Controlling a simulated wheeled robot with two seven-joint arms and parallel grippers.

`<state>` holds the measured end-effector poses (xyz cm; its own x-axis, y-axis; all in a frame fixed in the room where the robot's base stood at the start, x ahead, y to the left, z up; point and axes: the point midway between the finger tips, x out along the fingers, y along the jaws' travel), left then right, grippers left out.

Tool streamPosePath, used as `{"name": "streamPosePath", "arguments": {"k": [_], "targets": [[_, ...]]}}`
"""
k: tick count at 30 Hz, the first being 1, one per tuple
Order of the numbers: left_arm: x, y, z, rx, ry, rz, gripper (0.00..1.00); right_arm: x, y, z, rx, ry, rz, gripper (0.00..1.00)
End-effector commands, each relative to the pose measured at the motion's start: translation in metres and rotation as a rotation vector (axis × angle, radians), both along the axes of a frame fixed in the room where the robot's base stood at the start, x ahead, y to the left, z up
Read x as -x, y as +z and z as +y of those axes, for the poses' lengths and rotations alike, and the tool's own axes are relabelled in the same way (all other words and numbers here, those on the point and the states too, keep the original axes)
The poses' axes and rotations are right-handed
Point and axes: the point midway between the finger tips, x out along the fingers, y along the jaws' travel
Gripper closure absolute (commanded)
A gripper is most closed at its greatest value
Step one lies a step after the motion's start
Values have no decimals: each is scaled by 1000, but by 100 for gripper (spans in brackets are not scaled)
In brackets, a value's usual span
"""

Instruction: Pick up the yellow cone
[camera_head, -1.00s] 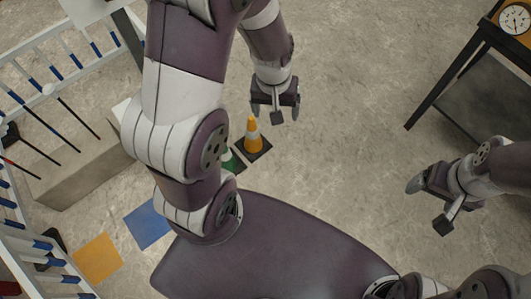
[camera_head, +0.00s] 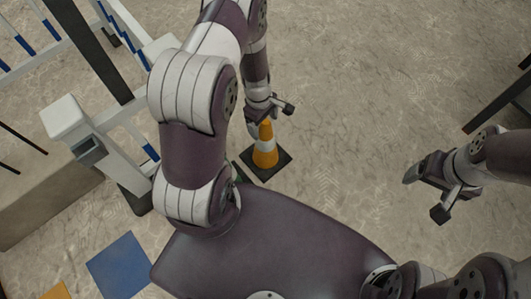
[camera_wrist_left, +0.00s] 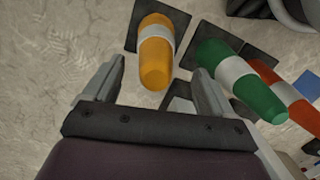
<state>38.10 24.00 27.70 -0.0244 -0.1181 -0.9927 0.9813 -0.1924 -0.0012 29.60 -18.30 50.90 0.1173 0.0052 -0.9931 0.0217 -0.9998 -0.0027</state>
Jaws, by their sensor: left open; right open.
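My left gripper (camera_head: 263,118) is just above and beside the cone's top in that view. In the left wrist view the cone (camera_wrist_left: 156,62) lies ahead, between the lines of the two open fingers of my left gripper (camera_wrist_left: 160,85), with nothing clasped. My right gripper (camera_head: 428,188) is open and empty over bare floor at the right, far from the cone.
A green cone (camera_wrist_left: 252,88) with a white band stands close beside the yellow one, and a red-orange cone (camera_wrist_left: 285,92) is beyond it. A white barrier (camera_head: 100,150) stands at the left. Blue (camera_head: 120,265) and yellow squares lie on the floor. Floor right of the cone is clear.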

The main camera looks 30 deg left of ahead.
Motion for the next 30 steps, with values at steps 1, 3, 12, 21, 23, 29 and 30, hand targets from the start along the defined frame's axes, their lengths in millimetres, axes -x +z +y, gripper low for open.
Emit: {"name": "streamPosePath", "arguments": {"k": [1, 3, 12, 21, 23, 29, 30], "targets": [[0, -10, -1, 0, 0, 0, 15, 0, -9, 0, 0, 0, 0, 19], [-1, -19, -2, 0, -1, 0, 15, 0, -17, 0, 0, 0, 0, 19], [-4, -55, -6, 0, -3, -2, 15, 0, -49, 0, 0, 0, 0, 19], [-4, -53, -6, 0, -3, -1, 70, 0, -47, 0, 0, 0, 0, 19], [-4, -53, -6, 0, -3, -1, 90, 0, -47, 0, 0, 0, 0, 19], [-4, -53, -6, 1, -3, -3, 100, 0, -47, 0, 0, 0, 0, 19], [-4, -53, -6, 1, -3, -3, 100, 0, -47, 0, 0, 0, 0, 19]]}}
